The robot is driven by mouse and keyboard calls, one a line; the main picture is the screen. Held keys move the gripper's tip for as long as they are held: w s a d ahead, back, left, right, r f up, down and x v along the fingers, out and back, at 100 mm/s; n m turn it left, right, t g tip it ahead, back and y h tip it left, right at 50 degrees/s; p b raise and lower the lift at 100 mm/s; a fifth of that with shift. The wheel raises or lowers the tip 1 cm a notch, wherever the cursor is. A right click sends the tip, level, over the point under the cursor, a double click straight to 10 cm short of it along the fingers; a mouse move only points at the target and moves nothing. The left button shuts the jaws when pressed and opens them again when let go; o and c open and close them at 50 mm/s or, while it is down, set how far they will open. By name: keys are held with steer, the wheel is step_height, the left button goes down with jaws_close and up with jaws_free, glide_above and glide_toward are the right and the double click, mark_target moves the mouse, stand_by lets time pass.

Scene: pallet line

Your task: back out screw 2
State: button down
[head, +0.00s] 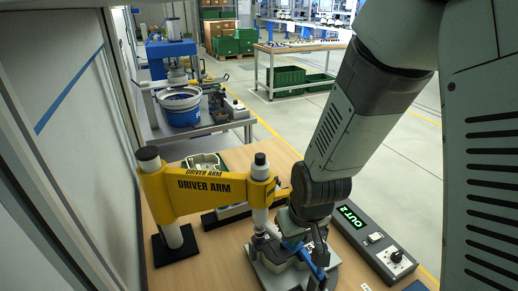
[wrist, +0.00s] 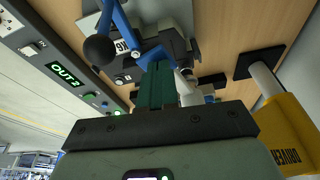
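The yellow driver arm (head: 205,190) reaches from a white post to an upright white driver (head: 260,190) with a dark cap. The driver's lower end is beside a grey clamp fixture (head: 262,277) with a blue lever (head: 320,268). My gripper comes down over the fixture in the head view; its fingertips are hidden there. In the wrist view my gripper's green fingers (wrist: 160,70) lie close together, with nothing visible between them. They point at the fixture (wrist: 182,18), near the blue lever with its black ball (wrist: 98,50). I cannot make out any screw.
A control box (head: 375,240) at the right of the bench has a lit "OUT 2" display, a white switch and a black knob. The driver post's black base (head: 175,247) stands at left. A blue bucket (head: 181,108) stands on a bench behind.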

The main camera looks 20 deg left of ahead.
steer(key=shift+f, duration=0.2)
stand_by(0.4)
steer(key=shift+r, duration=0.25)
step_height(320, 180, up, 9)
stand_by(1.3)
steer(key=shift+r, duration=0.1)
steer(key=s+d+r+m+t+h, duration=0.1)
steer(key=s+d+r+m+t, duration=0.2)
steer(key=d+r, duration=0.75)
steer(key=s+d+r+m, duration=0.4)
steer(key=s+d+r, duration=0.3)
steer(key=s, duration=0.2)
steer(key=shift+s+d+m+h, duration=0.25)
steer(key=shift+s+m+h, duration=0.05)
steer(key=shift+s+h, duration=0.1)
